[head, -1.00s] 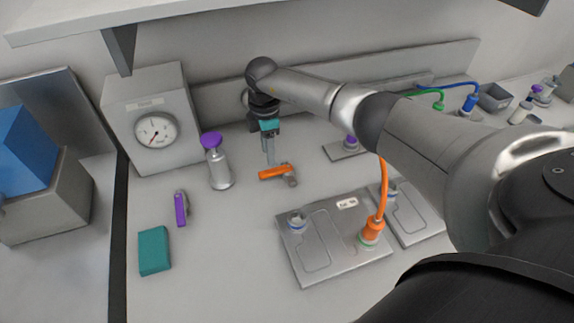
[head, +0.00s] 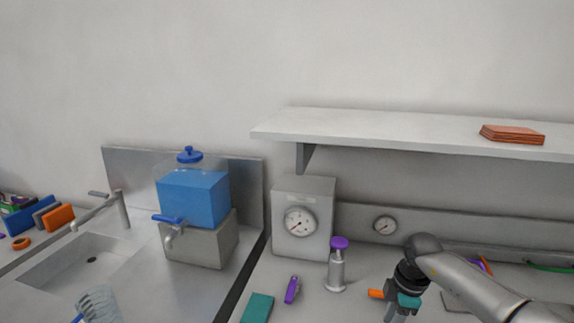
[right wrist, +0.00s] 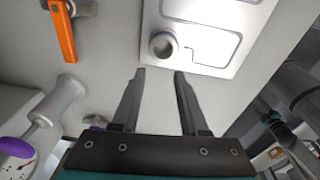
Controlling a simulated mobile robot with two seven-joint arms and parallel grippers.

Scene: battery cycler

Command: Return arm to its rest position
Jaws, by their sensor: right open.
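My right arm enters the head view from the lower right. Its gripper (head: 395,312) points down over the bench beside an orange-handled tool (head: 376,293), near the bottom edge. In the right wrist view the right gripper (right wrist: 160,80) has its two fingers apart with nothing between them. A grey plate with a round port (right wrist: 205,30) lies beyond the fingertips, and the orange tool (right wrist: 63,35) is at the upper left. My left gripper shows in neither view.
A purple-topped bottle (head: 336,268) and a gauge box (head: 303,220) stand left of the arm. A shelf (head: 400,125) overhangs the bench, bearing an orange-brown stack (head: 511,134). A blue dispenser (head: 193,198) and sink (head: 75,262) are further left. The bottle also shows in the wrist view (right wrist: 62,98).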

